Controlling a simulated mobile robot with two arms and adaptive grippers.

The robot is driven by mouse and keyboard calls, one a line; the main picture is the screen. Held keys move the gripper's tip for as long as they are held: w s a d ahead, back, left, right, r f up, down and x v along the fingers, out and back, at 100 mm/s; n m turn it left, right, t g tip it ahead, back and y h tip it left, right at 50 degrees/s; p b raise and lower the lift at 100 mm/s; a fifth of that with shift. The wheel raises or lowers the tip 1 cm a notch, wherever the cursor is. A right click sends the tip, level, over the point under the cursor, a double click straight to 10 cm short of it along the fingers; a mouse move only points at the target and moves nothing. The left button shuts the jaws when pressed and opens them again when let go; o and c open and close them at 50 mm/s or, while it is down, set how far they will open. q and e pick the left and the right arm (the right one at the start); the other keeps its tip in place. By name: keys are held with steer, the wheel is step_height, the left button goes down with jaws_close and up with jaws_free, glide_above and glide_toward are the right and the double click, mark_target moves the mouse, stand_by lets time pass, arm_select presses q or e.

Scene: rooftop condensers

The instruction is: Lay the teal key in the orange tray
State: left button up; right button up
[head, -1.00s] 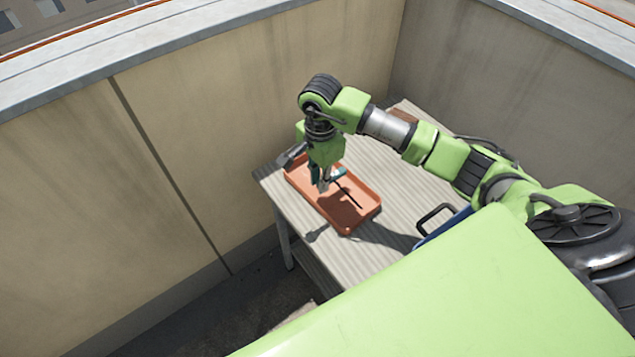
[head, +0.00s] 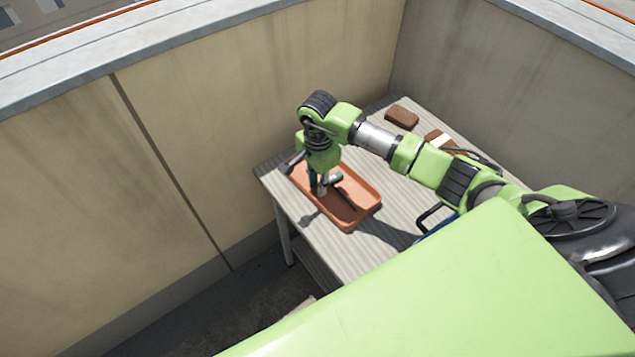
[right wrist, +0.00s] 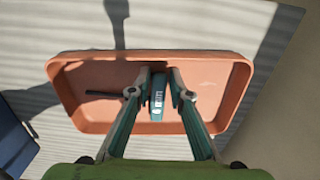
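The teal key (right wrist: 157,98), with white marking on its handle, sits between the fingertips of my right gripper (right wrist: 158,78) in the right wrist view. The fingers lie close along both sides of the handle, and the gripper looks shut on it. A dark thin shape, perhaps its shaft, shows left of the fingers. In the head view the key (head: 335,179) is low over the orange tray (head: 368,211), within its outline. My right gripper (head: 321,188) points down there. I cannot tell whether the key touches the tray floor. My left gripper is not in view.
The tray lies on a grey ribbed table (head: 300,208) beside a beige wall (head: 190,150). A brown block (head: 401,117) and another brown item (head: 437,137) lie at the far end. A blue container (right wrist: 14,140) with a dark handle stands near the tray. A dark tool (head: 297,157) lies at the tray's far left.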

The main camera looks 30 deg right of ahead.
steer(key=shift+o, duration=0.5)
steer(key=shift+r, duration=0.5)
step_height(320, 180, up, 11)
steer(key=b, duration=0.1)
steer(key=shift+r, duration=0.2)
steer(key=shift+s+f, duration=0.1)
steer(key=shift+s, duration=0.05)
